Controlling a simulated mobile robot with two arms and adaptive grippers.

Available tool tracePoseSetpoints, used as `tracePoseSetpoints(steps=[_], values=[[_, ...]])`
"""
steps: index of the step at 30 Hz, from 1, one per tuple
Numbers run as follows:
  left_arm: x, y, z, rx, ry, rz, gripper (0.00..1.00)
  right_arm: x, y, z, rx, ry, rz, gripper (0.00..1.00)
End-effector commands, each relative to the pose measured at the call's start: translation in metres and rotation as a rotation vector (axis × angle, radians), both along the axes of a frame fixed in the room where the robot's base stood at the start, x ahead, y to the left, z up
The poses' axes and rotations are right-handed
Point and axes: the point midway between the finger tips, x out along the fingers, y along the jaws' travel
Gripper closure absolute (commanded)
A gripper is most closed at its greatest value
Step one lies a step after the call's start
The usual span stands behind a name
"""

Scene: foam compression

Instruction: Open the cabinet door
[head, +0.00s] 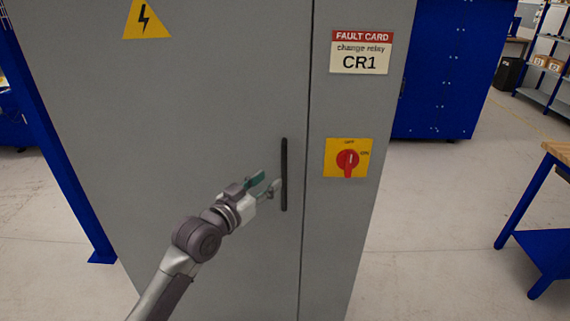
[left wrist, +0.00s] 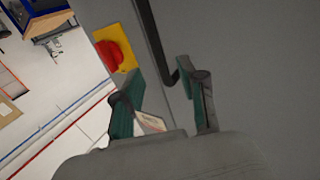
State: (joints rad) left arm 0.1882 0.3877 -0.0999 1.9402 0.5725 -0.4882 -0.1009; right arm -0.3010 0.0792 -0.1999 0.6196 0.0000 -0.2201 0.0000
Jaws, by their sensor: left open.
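The grey cabinet door (head: 215,90) is closed, with a thin vertical seam on its right. A dark vertical handle (head: 284,175) stands near the door's right edge. My left gripper (head: 266,183) is open just left of the handle, with teal pads on its fingers. In the left wrist view, the handle (left wrist: 158,35) comes down between the two open fingers of the gripper (left wrist: 165,95), nearer the right finger. I cannot tell whether a finger touches it. My right gripper is not in view.
A red rotary switch (head: 347,160) on a yellow plate and a fault card reading CR1 (head: 361,53) are right of the seam. A blue cabinet (head: 440,70) stands behind. A workbench (head: 555,200) is at the right. Floor between is clear.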

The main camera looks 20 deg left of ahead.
Motion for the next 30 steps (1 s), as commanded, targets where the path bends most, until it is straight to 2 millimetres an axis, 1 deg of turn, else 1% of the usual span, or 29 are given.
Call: tracePoseSetpoints(steps=[1,6,9,12,17,24,29,30], values=[[0.012,-0.003,0.004,-0.003,0.0,0.001,0.59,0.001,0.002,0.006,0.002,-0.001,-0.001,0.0],[0.043,-0.014,0.003,-0.002,0.001,0.0,0.59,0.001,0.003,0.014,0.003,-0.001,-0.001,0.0],[0.057,-0.018,0.002,-0.002,0.001,0.0,0.59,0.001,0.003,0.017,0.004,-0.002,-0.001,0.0],[0.066,-0.021,0.001,0.0,0.001,0.0,0.59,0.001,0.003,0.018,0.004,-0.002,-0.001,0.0],[0.072,-0.023,0.0,-0.001,0.0,0.0,0.59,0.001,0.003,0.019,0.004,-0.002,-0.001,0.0],[0.073,-0.023,-0.001,-0.001,0.001,0.0,0.59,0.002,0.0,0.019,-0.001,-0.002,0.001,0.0],[0.072,-0.023,-0.001,0.0,0.001,0.0,0.85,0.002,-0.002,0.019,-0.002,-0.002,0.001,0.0],[0.072,-0.023,-0.001,0.0,0.001,0.0,0.92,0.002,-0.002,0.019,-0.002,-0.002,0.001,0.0]])
